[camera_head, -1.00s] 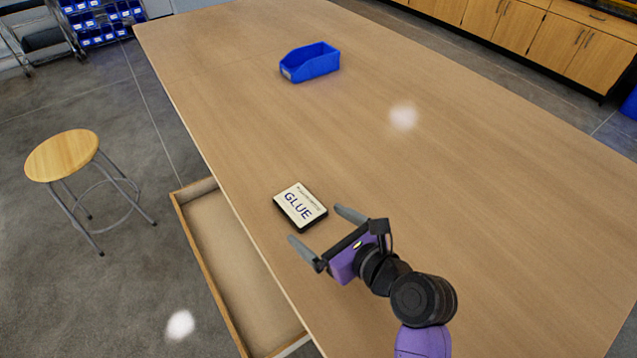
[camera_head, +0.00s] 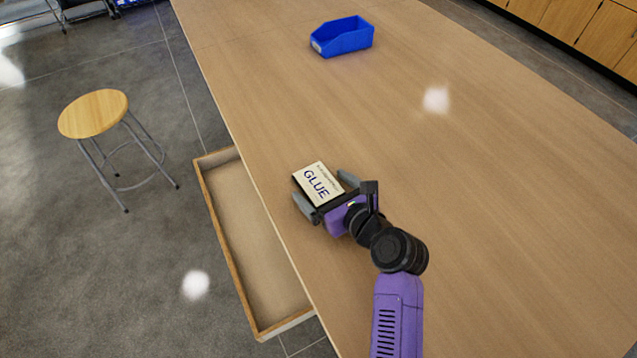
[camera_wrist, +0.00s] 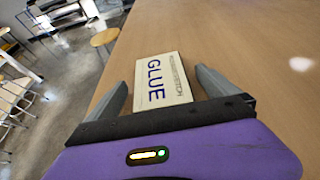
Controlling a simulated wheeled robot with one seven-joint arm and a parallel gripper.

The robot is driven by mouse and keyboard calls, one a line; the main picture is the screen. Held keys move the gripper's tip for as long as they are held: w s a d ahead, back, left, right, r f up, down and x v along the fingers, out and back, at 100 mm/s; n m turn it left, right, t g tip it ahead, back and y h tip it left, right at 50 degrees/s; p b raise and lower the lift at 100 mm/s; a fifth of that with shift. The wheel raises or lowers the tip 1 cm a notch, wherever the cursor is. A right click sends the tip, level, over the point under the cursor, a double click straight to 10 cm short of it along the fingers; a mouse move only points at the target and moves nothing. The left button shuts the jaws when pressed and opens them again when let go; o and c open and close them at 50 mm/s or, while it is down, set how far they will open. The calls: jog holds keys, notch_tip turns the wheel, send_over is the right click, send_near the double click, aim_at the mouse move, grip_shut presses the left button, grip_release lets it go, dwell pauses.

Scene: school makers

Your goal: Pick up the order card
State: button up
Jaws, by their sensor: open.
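The order card (camera_head: 318,183) is a cream card with a dark edge, printed "GLUE". It lies on the wooden table near its left edge. My gripper (camera_head: 325,188) is open, with its two grey fingers on either side of the card. In the wrist view the card (camera_wrist: 163,80) lies between the fingers of my gripper (camera_wrist: 163,88), with a gap at each side. The right gap looks small. I cannot tell how high the fingers are above the table.
A blue bin (camera_head: 345,38) stands at the far end of the table (camera_head: 480,200). An open wooden drawer (camera_head: 250,240) juts out below the table's left edge. A stool (camera_head: 95,115) stands on the floor at left. The table's right side is clear.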

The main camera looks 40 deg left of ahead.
jog(key=c, duration=1.5)
jog(key=shift+r, duration=0.15)
